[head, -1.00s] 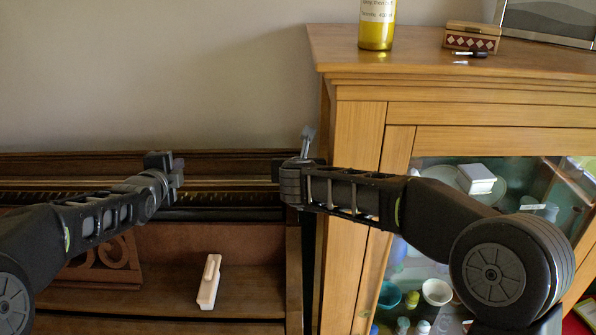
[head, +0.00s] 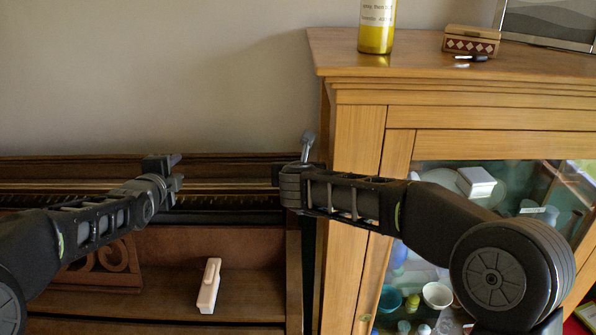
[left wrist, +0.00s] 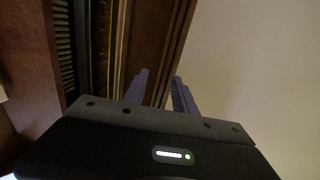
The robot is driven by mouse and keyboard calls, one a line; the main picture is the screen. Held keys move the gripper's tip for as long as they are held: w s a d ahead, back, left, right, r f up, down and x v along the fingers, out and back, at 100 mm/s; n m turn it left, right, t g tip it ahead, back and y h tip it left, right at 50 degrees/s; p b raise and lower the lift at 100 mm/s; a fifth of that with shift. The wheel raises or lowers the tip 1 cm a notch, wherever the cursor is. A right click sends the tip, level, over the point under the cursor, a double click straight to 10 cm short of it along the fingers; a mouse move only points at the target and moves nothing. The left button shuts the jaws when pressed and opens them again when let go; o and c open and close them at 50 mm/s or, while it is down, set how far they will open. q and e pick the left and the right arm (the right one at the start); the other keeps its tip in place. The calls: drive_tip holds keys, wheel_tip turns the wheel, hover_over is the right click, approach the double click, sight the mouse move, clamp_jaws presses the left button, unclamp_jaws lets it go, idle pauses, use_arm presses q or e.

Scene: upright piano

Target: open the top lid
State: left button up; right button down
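The upright piano (head: 225,222) stands against the wall at the left of the head view. Its top is open there, and a dark row of inner parts shows in a long slot. The top lid (head: 230,161) appears as a brown board along the wall behind the slot. It also shows in the left wrist view (left wrist: 150,35), next to the pale wall. My left gripper (head: 175,171) is open and empty over the slot, close to the lid. Its two fingers stand apart in the left wrist view (left wrist: 160,95). My right gripper (head: 307,148) is at the piano's right end, its fingers mostly hidden.
A wooden cabinet (head: 355,160) with a glass front stands close to the piano's right side, behind my right arm. A yellow bottle (head: 376,35) and a small box (head: 470,40) stand on it.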

use_arm(q)
drive_tip(key=v, duration=1.1)
drive_tip(key=shift+s+r, duration=0.1)
drive_tip(key=shift+s, duration=0.05)
